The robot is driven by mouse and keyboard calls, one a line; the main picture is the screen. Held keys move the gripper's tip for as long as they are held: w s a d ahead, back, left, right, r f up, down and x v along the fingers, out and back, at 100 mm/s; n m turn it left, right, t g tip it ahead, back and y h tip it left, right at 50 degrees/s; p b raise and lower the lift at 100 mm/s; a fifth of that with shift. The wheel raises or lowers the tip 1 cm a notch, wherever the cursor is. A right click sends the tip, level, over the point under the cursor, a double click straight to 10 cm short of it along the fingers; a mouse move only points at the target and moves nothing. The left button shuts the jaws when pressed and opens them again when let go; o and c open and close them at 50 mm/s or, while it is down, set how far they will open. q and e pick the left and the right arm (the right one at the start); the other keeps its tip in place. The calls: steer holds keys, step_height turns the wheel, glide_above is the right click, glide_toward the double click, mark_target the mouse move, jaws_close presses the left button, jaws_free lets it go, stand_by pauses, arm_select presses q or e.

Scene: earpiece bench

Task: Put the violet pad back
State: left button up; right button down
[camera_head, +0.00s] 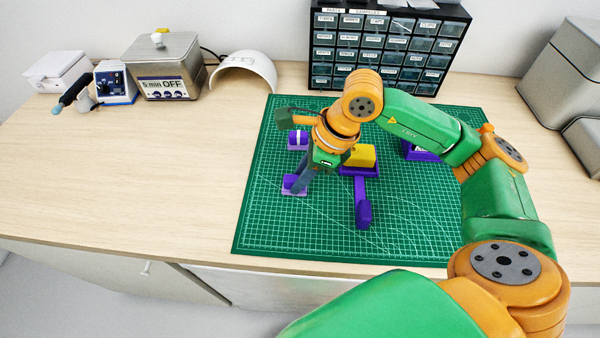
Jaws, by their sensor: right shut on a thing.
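My right gripper (297,190) comes down from the upper right, with its dark fingers slanting to the lower left. Its fingertips are shut at a small violet piece (289,181), which I take as the violet pad; the fingers partly cover it. The piece is at a flat lilac base (290,191) on the green mat. I cannot tell whether it is seated or held just above. A similar violet piece with a pale band (298,138) stands farther back on its own lilac base. My left gripper is out of view.
A yellow block (361,156) sits in a violet holder, with a violet handle-like piece (363,208) in front. Another violet holder (410,151) is partly behind my right arm. The green cutting mat (400,220) is clear at front. A drawer cabinet (388,45) stands behind.

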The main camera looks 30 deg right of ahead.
steer(key=shift+f+b, duration=0.25)
steer(key=shift+b, duration=0.05)
steer(key=c, duration=0.7)
jaws_free()
steer(key=shift+r, duration=0.1)
steer(key=shift+r+p, duration=0.25)
steer(key=shift+p, duration=0.15)
steer(key=v, duration=1.2)
steer(key=shift+a, duration=0.1)
